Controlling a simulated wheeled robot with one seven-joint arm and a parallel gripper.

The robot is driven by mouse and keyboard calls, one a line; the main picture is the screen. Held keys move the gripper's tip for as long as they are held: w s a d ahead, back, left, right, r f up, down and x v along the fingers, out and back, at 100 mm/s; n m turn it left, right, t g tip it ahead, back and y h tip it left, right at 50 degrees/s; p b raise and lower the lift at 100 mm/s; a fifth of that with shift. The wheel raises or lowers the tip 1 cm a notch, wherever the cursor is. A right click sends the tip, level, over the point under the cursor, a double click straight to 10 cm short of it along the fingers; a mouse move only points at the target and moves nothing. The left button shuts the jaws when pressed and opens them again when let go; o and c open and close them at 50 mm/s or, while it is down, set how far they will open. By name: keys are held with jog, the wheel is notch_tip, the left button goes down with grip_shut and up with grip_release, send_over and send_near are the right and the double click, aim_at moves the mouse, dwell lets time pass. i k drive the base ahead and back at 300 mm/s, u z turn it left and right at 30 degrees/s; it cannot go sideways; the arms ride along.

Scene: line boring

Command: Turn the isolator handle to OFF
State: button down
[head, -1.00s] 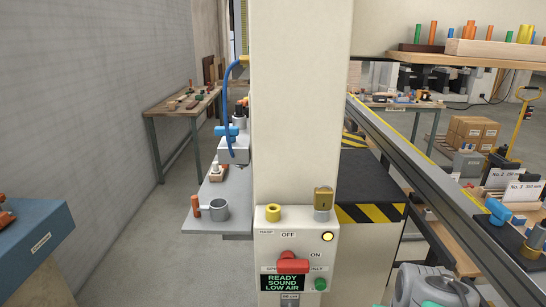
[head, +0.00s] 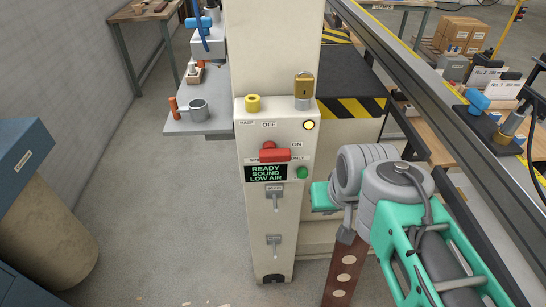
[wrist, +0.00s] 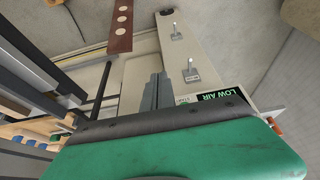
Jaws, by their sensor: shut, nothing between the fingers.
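The isolator's red handle (head: 275,154) is on the front of a pale box on a cream column in the head view. It lies about level, its grip pointing right toward the ON label (head: 297,145). The OFF label (head: 268,124) is above it. My gripper shows in the wrist view as grey fingers (wrist: 157,92), shut and empty. In the head view my green and grey arm end is to the right of the box, apart from the handle. The wrist view shows the column inverted with part of the LOW AIR sign (wrist: 217,97); the handle is hidden there.
A brass padlock (head: 303,86) and yellow ring (head: 253,104) sit on top of the box. A lit lamp (head: 309,126) and green button (head: 302,172) are on its right. A grey shelf (head: 200,124) juts out left. Floor in front is clear.

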aim_at(268, 152)
jog(key=z, duration=1.05)
jog(key=k, duration=1.3)
jog(key=u, duration=1.55)
jog(key=i, duration=1)
jog(key=u, duration=0.05)
